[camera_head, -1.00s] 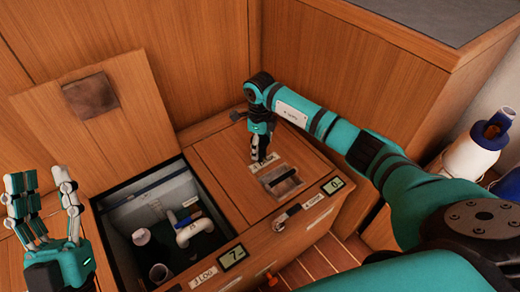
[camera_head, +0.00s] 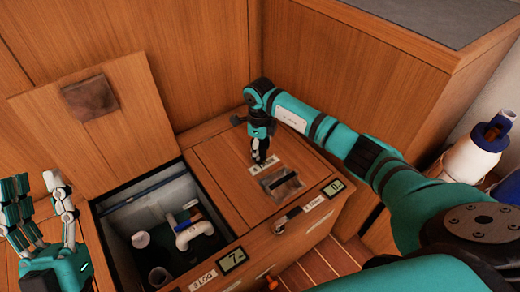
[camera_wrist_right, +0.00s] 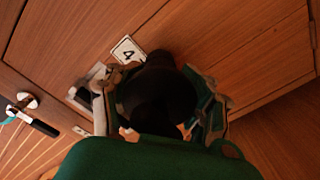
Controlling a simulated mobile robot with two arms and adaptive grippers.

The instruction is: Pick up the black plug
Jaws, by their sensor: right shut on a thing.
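The black plug (camera_wrist_right: 158,95) fills the middle of the right wrist view as a dark rounded shape between my fingers. In the head view the plug is hard to tell apart from the dark fingers. I cannot tell whether it touches the lid. My left gripper (camera_head: 34,190) is open and empty at the far left, its fingers pointing up.
An open compartment (camera_head: 120,217) holds white pipework (camera_head: 194,230) and cups; its raised lid (camera_head: 92,112) leans behind. A recessed lid handle (camera_head: 281,184) and displays (camera_head: 231,259) sit in front. White and blue bottles (camera_head: 478,150) stand at the far right.

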